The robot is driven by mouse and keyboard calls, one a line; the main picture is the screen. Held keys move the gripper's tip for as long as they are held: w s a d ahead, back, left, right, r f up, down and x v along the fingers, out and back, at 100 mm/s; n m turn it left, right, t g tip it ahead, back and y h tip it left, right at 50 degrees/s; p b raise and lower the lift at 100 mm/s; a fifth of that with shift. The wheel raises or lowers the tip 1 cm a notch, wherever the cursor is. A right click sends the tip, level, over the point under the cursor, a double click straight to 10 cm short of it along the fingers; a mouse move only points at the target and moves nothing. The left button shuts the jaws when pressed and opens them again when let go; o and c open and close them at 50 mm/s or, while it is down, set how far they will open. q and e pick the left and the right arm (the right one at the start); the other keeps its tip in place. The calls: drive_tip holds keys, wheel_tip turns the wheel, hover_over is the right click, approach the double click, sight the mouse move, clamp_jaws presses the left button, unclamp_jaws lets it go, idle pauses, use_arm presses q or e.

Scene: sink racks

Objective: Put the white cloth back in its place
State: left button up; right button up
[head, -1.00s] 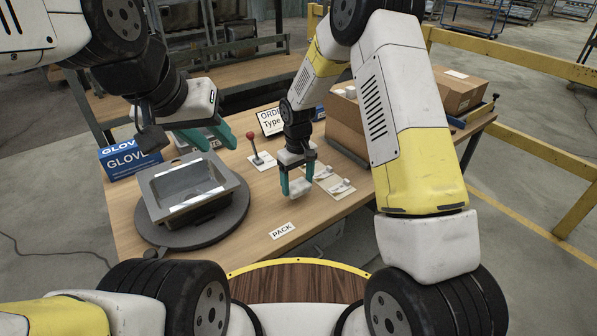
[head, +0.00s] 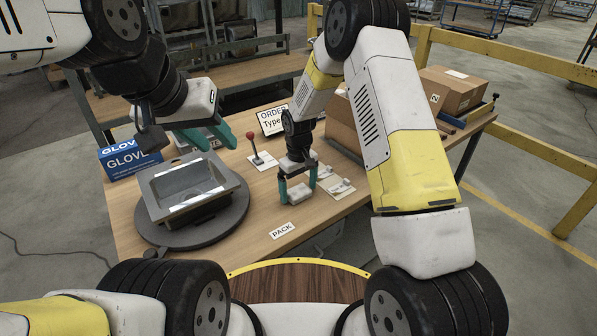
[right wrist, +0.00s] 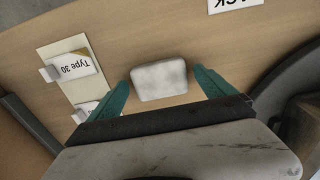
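The white cloth (head: 299,193) is a small folded pad on the wooden table, left of the small cards. In the right wrist view the cloth (right wrist: 159,80) lies between my right gripper's teal fingers, with a visible gap on each side. My right gripper (head: 298,185) is low over the table, open around the cloth; its fingers also show in the right wrist view (right wrist: 163,93). My left gripper (head: 213,137) is open and empty above the back of the grey tray (head: 160,211).
A PACK label (head: 283,231) lies in front of the cloth. A red-knobbed lever (head: 252,140) stands behind it. Cards with clips (head: 338,187) lie to its right, before a cardboard box (head: 346,125). A blue glove box (head: 130,158) stands at left.

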drive_tip(key=shift+r, duration=0.1)
wheel_tip(320, 180, up, 12)
wheel_tip(320, 180, up, 10)
drive_tip(key=m+t, duration=0.1)
drive_tip(key=m, duration=0.1)
hover_over(298, 190)
drive_tip(key=s+d, duration=0.4)
drive_tip(key=d, duration=0.1)
drive_tip(key=s+d+r+m+t, duration=0.1)
drive_tip(key=s+d+r, duration=0.2)
drive_tip(key=s, duration=0.4)
drive_tip(key=s+d+r+m+t+y, duration=0.1)
drive_tip(key=s+d+r+m+t, duration=0.1)
drive_tip(key=s+r, duration=0.3)
drive_tip(key=s+d+r+m+t+y, duration=0.1)
drive_tip(key=s+d+r, duration=0.3)
drive_tip(key=s, duration=0.6)
drive_tip(key=shift+s+d+r+m+t, duration=0.15)
drive_tip(key=shift+s+r+m+t, duration=0.2)
drive_tip(key=shift+r+t, duration=0.2)
